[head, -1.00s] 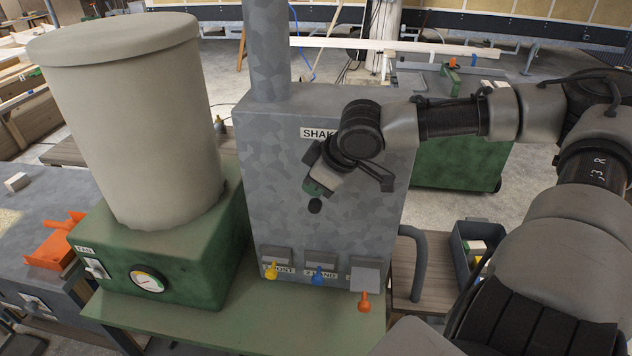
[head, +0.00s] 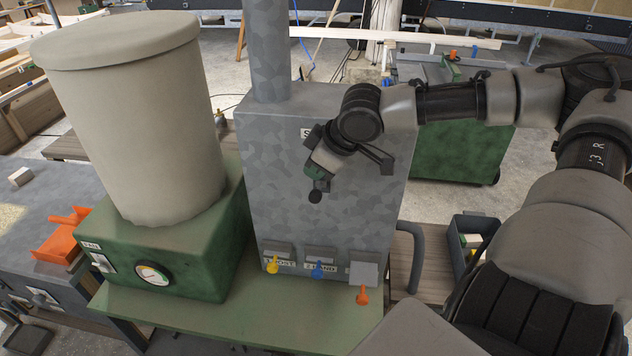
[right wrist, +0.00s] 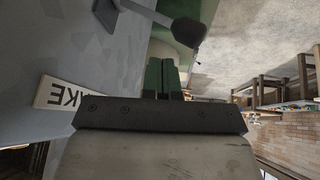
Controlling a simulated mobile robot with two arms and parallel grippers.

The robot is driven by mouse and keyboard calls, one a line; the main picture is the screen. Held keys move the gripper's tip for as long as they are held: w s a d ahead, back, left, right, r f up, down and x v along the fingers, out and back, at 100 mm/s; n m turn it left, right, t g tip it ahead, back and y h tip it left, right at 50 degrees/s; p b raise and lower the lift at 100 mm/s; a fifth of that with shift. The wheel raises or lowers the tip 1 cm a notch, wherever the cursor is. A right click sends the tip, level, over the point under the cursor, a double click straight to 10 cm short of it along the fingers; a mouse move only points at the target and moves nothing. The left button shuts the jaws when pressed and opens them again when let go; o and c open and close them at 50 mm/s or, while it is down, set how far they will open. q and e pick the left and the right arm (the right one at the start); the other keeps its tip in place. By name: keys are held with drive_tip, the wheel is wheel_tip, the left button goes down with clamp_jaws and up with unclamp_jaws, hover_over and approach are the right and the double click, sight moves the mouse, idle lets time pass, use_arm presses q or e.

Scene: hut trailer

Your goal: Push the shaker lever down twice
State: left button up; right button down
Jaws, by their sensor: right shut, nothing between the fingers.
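The shaker is a tall grey mottled cabinet (head: 275,190) with a round pipe on top. Its label (head: 306,133) is mostly hidden behind my right arm; the right wrist view shows part of it (right wrist: 62,95), upside down. The shaker lever's black knob (head: 315,197) shows just below my right gripper (head: 317,172) at the cabinet's front. In the right wrist view the lever (right wrist: 188,32) juts out beyond the green fingertips (right wrist: 165,62), with a visible gap in the picture. The right gripper is shut and empty. The left gripper is not in view.
Yellow (head: 272,264), blue (head: 318,269) and orange (head: 362,294) small switches line the cabinet's lower front. A beige drum (head: 130,120) on a green base with a gauge (head: 153,274) stands left. A grey bent pipe (head: 418,255) and a dark bin (head: 460,250) are right.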

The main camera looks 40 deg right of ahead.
drive_tip(key=r+p, duration=0.1)
drive_tip(key=d+r+p, duration=0.1)
drive_tip(key=r, duration=0.1)
drive_tip(key=w+r+p, duration=0.1)
drive_tip(key=p, duration=0.1)
drive_tip(key=shift+w+d+r, duration=0.1)
drive_tip(key=shift+d+r, duration=0.05)
drive_tip(key=shift+d, duration=0.15)
idle(2.2)
